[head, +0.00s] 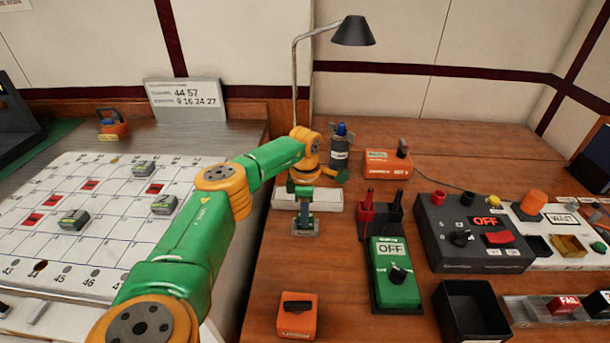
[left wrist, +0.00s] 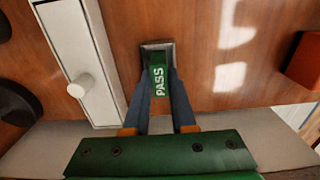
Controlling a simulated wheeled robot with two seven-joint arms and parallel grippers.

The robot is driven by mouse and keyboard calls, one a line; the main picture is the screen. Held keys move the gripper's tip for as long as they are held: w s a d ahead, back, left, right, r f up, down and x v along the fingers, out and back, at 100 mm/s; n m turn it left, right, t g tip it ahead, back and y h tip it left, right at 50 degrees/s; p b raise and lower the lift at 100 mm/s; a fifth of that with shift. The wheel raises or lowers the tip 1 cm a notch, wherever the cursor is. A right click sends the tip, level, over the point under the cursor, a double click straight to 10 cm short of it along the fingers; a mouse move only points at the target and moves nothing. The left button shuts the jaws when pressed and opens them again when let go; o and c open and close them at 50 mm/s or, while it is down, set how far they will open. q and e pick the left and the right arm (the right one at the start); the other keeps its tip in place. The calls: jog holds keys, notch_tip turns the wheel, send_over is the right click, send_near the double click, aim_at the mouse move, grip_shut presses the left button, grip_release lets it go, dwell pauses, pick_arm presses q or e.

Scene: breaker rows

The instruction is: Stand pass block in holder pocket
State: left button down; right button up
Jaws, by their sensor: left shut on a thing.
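The green pass block (left wrist: 157,80), with "PASS" in white letters, is between the two fingers of my left gripper (left wrist: 160,98), which is shut on it. In the head view my left gripper (head: 304,196) points down over the table, and the green block (head: 304,213) shows small below it. The grey holder (head: 305,230) stands on the wood directly under the block. In the left wrist view the holder's grey rim (left wrist: 157,46) surrounds the block's far end. I cannot tell how deep the block sits in the pocket. My right gripper is out of view.
A white drawer box (head: 335,199) with a round knob is close behind the holder. A green switch box marked OFF (head: 394,292) and a red-and-black rack (head: 381,216) stand to the right. An orange box (head: 297,322) is in front. Bare wood lies between.

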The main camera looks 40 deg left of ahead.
pick_arm(q)
jog(key=c, duration=0.7)
grip_release()
jog(key=shift+f, duration=0.1)
jog(key=shift+c, duration=0.2)
jog(key=shift+r, duration=0.2)
notch_tip(320, 180, up, 12)
